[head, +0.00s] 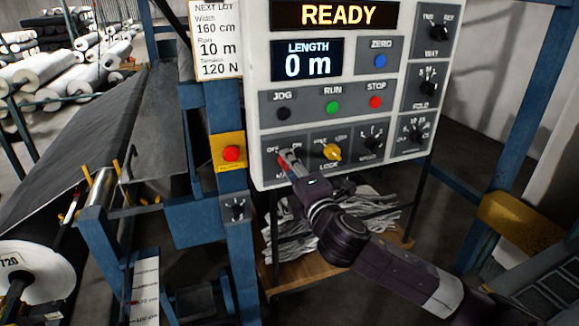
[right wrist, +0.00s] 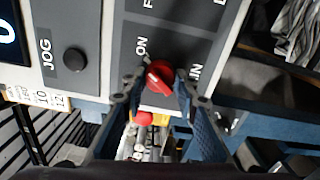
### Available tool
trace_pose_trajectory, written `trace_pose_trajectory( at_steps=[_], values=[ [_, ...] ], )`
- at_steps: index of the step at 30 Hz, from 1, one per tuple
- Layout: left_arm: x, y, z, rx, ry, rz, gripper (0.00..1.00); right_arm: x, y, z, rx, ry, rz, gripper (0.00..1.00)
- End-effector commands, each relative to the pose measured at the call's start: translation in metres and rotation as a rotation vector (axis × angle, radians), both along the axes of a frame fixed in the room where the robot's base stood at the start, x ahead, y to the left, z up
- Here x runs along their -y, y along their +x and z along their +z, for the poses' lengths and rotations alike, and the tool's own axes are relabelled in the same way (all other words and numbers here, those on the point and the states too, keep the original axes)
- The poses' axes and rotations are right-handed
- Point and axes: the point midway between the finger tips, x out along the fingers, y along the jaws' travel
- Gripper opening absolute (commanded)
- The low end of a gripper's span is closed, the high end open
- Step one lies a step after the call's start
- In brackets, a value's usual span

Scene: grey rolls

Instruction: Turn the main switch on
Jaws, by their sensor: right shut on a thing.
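The main switch is a red knob (right wrist: 159,76) at the lower left of the white control panel (head: 259,110), with OFF and ON labels above it. In the head view my right gripper (head: 288,161) reaches it from below right and covers most of it. In the right wrist view the two fingers of my right gripper (right wrist: 158,84) are on either side of the knob, shut on it. The ON label shows beside the knob; its exact pointer angle is hard to tell. The upper display (head: 324,14) reads READY. My left gripper is out of view.
A yellow lock knob (head: 332,152) sits close right of the main switch. A red button on a yellow plate (head: 231,153) is to the left. JOG, RUN and STOP buttons are above. Blue frame posts (head: 513,113) flank the panel.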

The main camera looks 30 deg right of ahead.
Motion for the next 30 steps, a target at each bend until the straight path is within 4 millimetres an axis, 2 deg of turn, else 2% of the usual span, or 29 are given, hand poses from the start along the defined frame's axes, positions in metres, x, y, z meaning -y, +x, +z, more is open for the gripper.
trace_pose_trajectory(
  at_steps=[10,27,28,30],
  values=[
    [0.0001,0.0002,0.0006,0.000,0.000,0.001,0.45,0.0004,0.0000,-0.0001,0.034,0.145,-0.001,0.03],
    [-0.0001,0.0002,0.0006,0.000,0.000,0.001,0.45,0.0001,0.0001,-0.0002,0.040,0.172,0.000,0.03],
    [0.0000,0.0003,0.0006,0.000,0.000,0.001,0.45,0.0001,0.0001,-0.0002,0.040,0.172,0.000,0.30],
    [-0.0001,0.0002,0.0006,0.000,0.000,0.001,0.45,0.0001,0.0001,-0.0002,0.040,0.172,0.000,0.37]
  ],
)
